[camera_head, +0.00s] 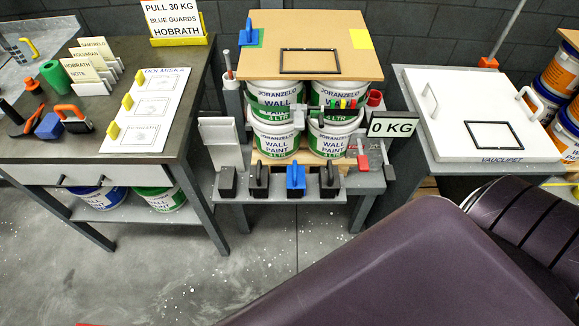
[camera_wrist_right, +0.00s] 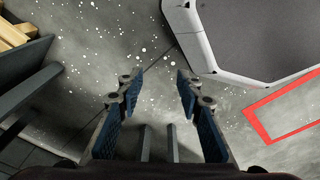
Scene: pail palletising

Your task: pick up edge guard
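Several upright guard-like pieces with handles stand in a row on the front ledge of the grey pail stand: a dark one (camera_head: 228,181), a black one (camera_head: 260,181), a blue one (camera_head: 296,180) and another dark one (camera_head: 329,182). Another blue piece (camera_head: 248,36) stands on the back left corner of the cardboard sheet (camera_head: 330,62) over the stacked pails. My right gripper (camera_wrist_right: 160,82) is open and empty, above bare floor in the right wrist view. No guard shows there. My left gripper is not in view.
A sign (camera_head: 174,18) reads "PULL 30 KG BLUE GUARDS HOBRATH". White and green paint pails (camera_head: 276,140) stand under the cardboard. A display (camera_head: 391,127) reads 0 KG. A workbench (camera_head: 185,120) is at left, a white lidded table (camera_head: 450,100) at right. Floor in front is clear at left.

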